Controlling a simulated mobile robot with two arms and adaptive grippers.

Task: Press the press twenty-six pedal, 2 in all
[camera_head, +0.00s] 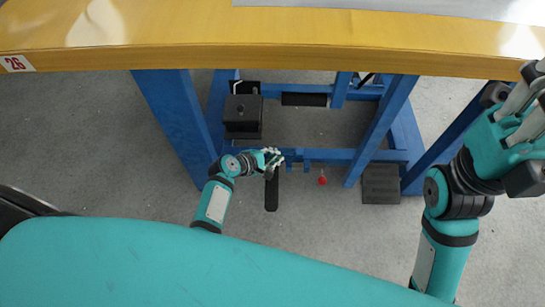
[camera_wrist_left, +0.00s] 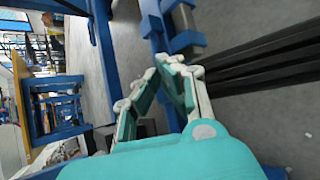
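A desk edge carries a "26" label (camera_head: 16,63) at the far left in the head view. Below, a black pedal bar (camera_head: 272,193) sticks out toward me from the blue lower frame. Long dark bars (camera_wrist_left: 265,58) cross the right of the left wrist view. My left gripper (camera_head: 274,160) is beside the upper end of the pedal bar; contact cannot be told. In the left wrist view its fingertips (camera_wrist_left: 159,65) come together with nothing seen between them. My right gripper (camera_head: 522,108) is at the right, partly cut off, its finger opening unclear.
The yellow desk (camera_head: 270,55) overhangs the blue frame (camera_head: 325,155). A black block (camera_head: 243,115) sits inside the frame at left, and another dark block (camera_head: 381,184) at right. A small red knob (camera_head: 322,181) is right of the pedal. Grey floor in front is clear.

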